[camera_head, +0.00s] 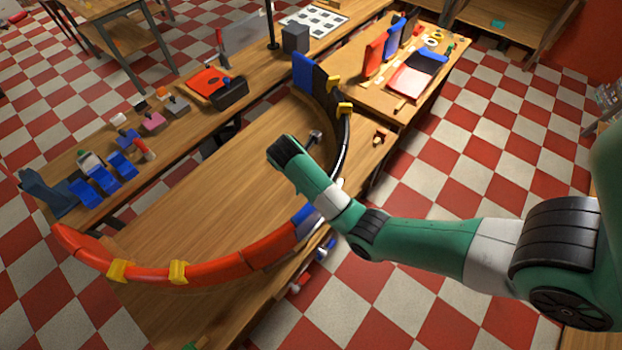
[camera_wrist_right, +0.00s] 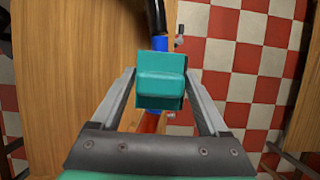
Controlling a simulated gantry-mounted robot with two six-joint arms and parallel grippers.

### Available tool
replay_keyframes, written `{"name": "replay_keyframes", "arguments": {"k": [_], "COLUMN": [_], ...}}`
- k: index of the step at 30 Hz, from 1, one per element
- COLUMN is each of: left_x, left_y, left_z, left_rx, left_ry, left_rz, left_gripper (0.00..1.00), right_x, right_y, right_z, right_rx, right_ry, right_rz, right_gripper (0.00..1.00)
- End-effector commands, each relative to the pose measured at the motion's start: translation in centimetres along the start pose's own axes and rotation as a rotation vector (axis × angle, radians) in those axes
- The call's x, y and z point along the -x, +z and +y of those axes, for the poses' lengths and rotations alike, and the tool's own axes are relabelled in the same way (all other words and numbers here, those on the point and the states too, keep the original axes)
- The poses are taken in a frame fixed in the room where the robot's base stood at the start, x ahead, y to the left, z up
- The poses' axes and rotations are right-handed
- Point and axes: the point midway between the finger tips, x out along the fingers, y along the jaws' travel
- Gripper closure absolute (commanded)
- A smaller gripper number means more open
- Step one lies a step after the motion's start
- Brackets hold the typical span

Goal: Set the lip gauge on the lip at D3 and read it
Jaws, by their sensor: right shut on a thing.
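The teal lip gauge (camera_wrist_right: 160,88) is a small block with a raised middle, held between the two grey fingers of my right gripper (camera_wrist_right: 161,76) in the right wrist view. Behind it the curved duct lip passes, with a blue part (camera_wrist_right: 160,43), a black part (camera_wrist_right: 155,14) and a red part (camera_wrist_right: 151,123) in line. I cannot tell whether the gauge touches the lip. In the head view the lip shows as a large arc with a red section (camera_head: 215,268) and a black section (camera_head: 344,150); my right arm crosses it, and I cannot make out the gauge there. My left gripper is not in view.
Yellow clamps (camera_head: 178,272) sit on the arc. The wooden table (camera_head: 215,195) inside it is mostly clear. A back bench holds blue bins (camera_head: 122,163) and a red-and-black item (camera_head: 212,82). A side table (camera_head: 395,103) holds upright coloured panels. The checkered floor lies right.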

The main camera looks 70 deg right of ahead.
Motion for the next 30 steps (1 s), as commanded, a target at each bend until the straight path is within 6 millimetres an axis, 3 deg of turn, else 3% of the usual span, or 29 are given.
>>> {"name": "replay_keyframes", "arguments": {"k": [30], "left_x": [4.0], "left_y": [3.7], "left_z": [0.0], "left_rx": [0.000], "left_ry": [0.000], "left_rz": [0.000], "left_gripper": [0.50], "right_x": [-7.9], "right_y": [-3.3], "right_z": [-0.1], "right_rx": [0.001], "right_ry": [-0.002], "right_rz": [0.001], "right_gripper": [0.85]}}
